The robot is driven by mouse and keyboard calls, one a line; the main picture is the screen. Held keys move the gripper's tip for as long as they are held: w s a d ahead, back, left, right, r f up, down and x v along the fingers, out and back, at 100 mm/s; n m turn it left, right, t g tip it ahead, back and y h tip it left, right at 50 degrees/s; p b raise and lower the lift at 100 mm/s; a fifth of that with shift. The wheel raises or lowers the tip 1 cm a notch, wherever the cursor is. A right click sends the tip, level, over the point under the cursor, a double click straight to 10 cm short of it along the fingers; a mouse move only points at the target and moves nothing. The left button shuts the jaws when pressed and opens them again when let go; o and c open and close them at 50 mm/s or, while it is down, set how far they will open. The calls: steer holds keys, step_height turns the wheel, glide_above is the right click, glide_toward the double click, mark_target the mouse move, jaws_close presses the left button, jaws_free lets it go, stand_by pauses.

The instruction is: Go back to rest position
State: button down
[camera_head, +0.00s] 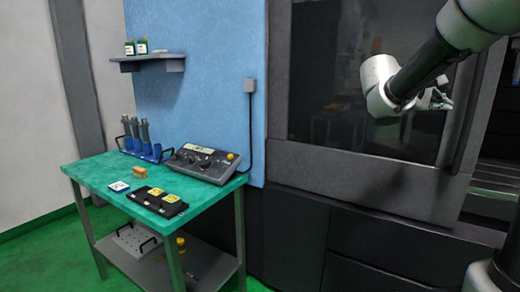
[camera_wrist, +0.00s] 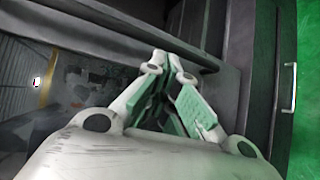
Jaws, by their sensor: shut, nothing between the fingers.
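My gripper (camera_head: 437,99) is at the upper right in the body camera view, at the end of my raised arm. It is in front of the dark machine door (camera_head: 335,75). In the wrist view my gripper (camera_wrist: 163,65) shows its green-padded fingers close together, with nothing between them. The fingers point toward a grey ledge of the machine (camera_wrist: 125,30). I cannot tell the exact distance from the fingers to the machine.
A green-topped table (camera_head: 105,170) stands at the left, with a control box (camera_head: 200,162), blue holders (camera_head: 145,150) and a black tray (camera_head: 160,203). A wall shelf (camera_head: 150,60) is above it. Green floor (camera_head: 35,245) is open at the far left.

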steer(key=s+a+f+m+g+y, duration=0.1)
steer(key=s+f+m+g+y, duration=0.15)
steer(key=s+f+y, duration=0.5)
steer(key=s+a+f+m+t+y, duration=0.1)
steer(key=s+a+f+y, duration=0.2)
steer(key=s+a, duration=0.4)
steer(key=s+a+f+m+t+y, duration=0.1)
steer(key=s+a+f+t+y, duration=0.1)
steer(key=s+a, duration=0.5)
step_height(320, 180, down, 2)
steer(key=s+y, duration=0.1)
steer(key=s, duration=0.1)
steer(key=shift+s+a+f+y, duration=0.15)
steer(key=shift+s+a+y, duration=0.2)
steer(key=shift+a, duration=0.05)
steer(key=shift+d+m, duration=0.1)
steer(key=shift+m, duration=0.15)
